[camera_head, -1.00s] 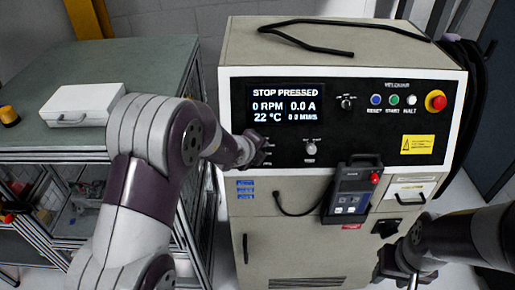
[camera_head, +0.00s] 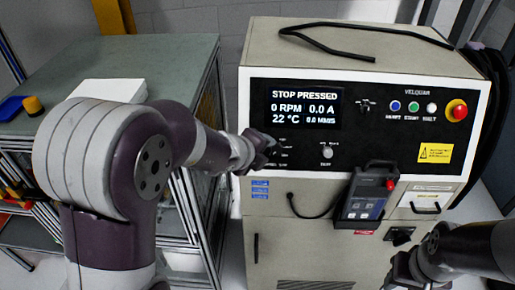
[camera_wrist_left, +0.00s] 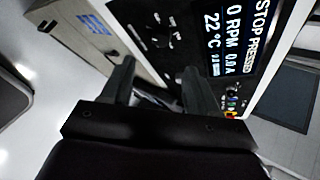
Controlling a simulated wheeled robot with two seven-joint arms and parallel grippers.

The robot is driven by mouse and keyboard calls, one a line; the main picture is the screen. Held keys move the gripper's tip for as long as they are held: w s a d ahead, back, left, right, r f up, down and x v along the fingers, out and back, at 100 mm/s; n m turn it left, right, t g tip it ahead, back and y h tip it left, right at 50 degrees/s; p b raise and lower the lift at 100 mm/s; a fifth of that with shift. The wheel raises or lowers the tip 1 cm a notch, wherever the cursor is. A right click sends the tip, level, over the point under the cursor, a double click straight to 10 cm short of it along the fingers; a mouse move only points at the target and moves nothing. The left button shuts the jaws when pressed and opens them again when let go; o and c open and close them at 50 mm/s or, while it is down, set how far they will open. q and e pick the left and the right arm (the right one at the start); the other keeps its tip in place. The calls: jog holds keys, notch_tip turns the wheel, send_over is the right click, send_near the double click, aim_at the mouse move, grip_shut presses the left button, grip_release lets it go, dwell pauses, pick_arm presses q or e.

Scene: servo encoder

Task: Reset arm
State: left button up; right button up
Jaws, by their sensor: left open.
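My left gripper (camera_head: 262,150) is in front of the control panel, close to the knob labels left of the small selector knob (camera_head: 327,153). The cabinet's control panel (camera_head: 385,120) has a display (camera_head: 303,105) reading "STOP PRESSED", 0 RPM, 0.0 A, 22 °C. A red stop button (camera_head: 457,110) on a yellow base is at its upper right.
A teach pendant (camera_head: 364,195) hangs on the cabinet front, with a cable to its left. A black cable lies on the cabinet top.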

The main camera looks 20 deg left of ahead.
pick_arm(q)
jog(key=shift+v, duration=1)
jog(key=s+f+n+g+y+b, duration=0.1)
jog(key=s+f+n+g+b, duration=0.7)
jog(key=s+f+n, duration=0.8)
jog(key=f+n, duration=0.1)
jog(key=n, duration=0.6)
jog(key=shift+s+f+g+y, duration=0.3)
jog(key=shift+s+y, duration=0.05)
jog(key=shift+y, duration=0.05)
